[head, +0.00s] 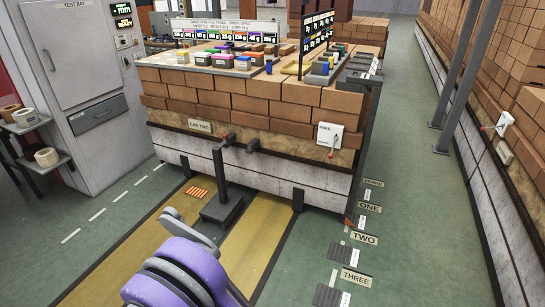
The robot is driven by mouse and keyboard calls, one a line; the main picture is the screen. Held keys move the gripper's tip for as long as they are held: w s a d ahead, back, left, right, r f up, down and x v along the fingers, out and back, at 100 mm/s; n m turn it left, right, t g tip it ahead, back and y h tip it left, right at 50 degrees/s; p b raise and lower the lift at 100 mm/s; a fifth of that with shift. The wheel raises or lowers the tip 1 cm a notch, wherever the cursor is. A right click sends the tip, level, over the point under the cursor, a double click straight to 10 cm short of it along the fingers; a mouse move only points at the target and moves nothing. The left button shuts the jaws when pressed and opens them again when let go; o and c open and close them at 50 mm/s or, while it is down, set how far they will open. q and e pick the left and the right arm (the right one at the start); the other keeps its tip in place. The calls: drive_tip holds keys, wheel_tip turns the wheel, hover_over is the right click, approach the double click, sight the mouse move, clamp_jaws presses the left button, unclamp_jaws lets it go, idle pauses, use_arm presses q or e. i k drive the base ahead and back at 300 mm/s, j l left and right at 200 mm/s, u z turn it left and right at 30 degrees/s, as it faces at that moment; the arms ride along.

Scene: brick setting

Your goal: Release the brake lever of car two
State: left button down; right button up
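Car two (255,98) is a wagon stacked with brown bricks, with a pale panelled lower side. Its plate reading CAR TWO (200,126) is at the left of the facing side. The brake lever (331,153) has a red tip and hangs down from a white plate (328,134) at the right end of that side. The plate's small lettering is hard to read. A purple and grey part of my arm is at the bottom, well short of the lever. Neither gripper shows.
A dark post on a foot (221,208) stands before the car. Floor signs ONE, TWO (364,239) and THREE lie along the right. Another brick-laden car (478,160) with a red-tipped lever (498,128) lines the right. A grey cabinet (85,70) stands left.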

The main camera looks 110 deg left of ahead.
sight(330, 155)
drive_tip(key=u, duration=3.35)
drive_tip(key=i, duration=0.6)
drive_tip(key=i+l+u, duration=0.1)
drive_tip(key=i, duration=0.5)
drive_tip(key=i+l, duration=0.15)
drive_tip(key=i, duration=0.4)
drive_tip(key=i+l+u, duration=0.1)
drive_tip(key=i, duration=0.5)
drive_tip(key=i+l, duration=0.2)
drive_tip(key=i, duration=0.4)
drive_tip(key=j+u, duration=0.05)
